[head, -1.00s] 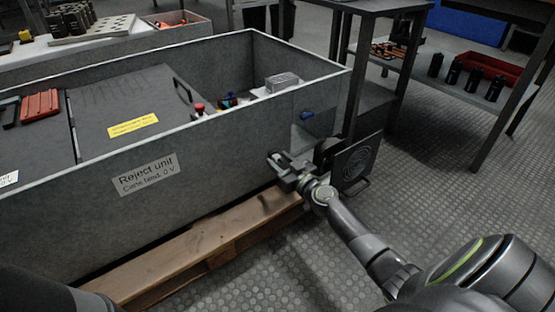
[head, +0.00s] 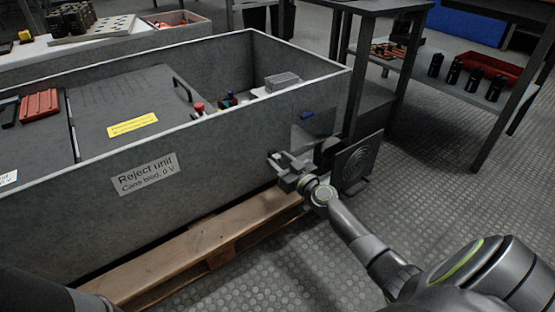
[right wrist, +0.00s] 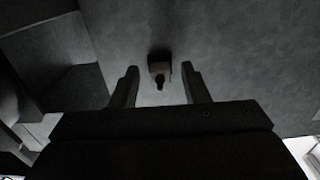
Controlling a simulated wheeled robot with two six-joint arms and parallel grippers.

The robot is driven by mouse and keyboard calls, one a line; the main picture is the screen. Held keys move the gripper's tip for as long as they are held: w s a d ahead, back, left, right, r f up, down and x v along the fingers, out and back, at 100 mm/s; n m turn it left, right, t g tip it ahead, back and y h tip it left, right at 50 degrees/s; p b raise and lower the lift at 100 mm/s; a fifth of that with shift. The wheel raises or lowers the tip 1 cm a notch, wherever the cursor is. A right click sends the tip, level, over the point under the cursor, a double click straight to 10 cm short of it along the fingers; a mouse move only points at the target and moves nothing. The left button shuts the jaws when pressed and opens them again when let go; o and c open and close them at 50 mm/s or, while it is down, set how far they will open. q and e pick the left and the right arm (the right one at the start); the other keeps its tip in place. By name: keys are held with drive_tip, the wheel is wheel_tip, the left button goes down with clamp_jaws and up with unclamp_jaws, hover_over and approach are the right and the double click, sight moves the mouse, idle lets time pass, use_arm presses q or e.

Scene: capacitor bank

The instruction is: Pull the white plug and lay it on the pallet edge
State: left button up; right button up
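My right gripper (head: 277,158) is at the front wall of the grey crate (head: 85,212), near its right corner and above the pallet. In the right wrist view its two fingers (right wrist: 159,88) stand apart, with a gap between them. In the head view I cannot make out the plug behind the gripper. The wooden pallet (head: 190,246) lies under the crate, its front edge bare. My left gripper is out of view.
A dark round-grilled fan unit (head: 357,162) stands close beside my right gripper. A blue piece (head: 307,115) is on the crate wall above. A dark table (head: 375,5) stands behind. The studded floor in front is clear.

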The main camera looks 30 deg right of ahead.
sight(282, 163)
clamp_jaws()
drive_tip(key=shift+s, duration=0.1)
drive_tip(key=shift+s+d, duration=0.15)
drive_tip(key=shift+s, duration=1.3)
drive_tip(key=shift+s+d, duration=0.1)
drive_tip(key=shift+s, duration=1.35)
